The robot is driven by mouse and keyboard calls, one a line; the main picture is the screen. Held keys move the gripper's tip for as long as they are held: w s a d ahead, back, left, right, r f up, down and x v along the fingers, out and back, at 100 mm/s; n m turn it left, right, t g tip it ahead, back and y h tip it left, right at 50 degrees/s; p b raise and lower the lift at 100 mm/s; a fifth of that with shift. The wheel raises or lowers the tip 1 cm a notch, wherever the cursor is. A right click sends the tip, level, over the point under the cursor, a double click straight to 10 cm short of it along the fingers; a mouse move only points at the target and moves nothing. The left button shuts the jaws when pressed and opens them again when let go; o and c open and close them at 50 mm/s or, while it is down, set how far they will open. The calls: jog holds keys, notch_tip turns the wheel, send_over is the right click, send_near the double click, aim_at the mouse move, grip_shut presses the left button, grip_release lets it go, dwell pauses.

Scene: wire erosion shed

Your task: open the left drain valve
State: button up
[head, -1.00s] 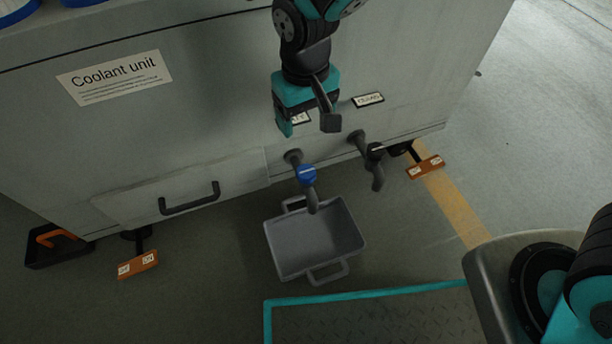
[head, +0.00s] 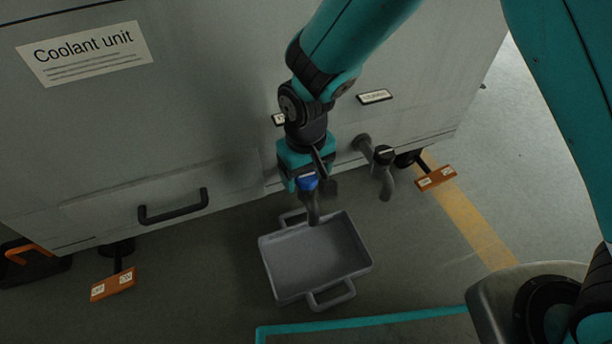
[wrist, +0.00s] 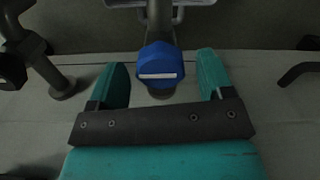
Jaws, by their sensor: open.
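The left drain valve (head: 311,206) is a grey pipe with a downward spout and a blue knob (head: 306,182) on the coolant unit's front. In the wrist view the blue knob (wrist: 160,66) carries a white line running across the picture. My gripper (head: 309,186) is open at the blue knob. In the wrist view my gripper (wrist: 163,80) has one finger on each side of the knob, with gaps showing. The right valve (head: 383,170) has a black knob and stands to the right. The label above the left valve is mostly hidden by my arm.
A grey tray (head: 318,262) with handles stands on the floor below the left valve. A drawer with a black handle (head: 173,207) is to the left. Orange-tagged feet (head: 436,178) stick out under the unit.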

jog(key=shift+c, duration=0.5)
jog(key=c, duration=0.8)
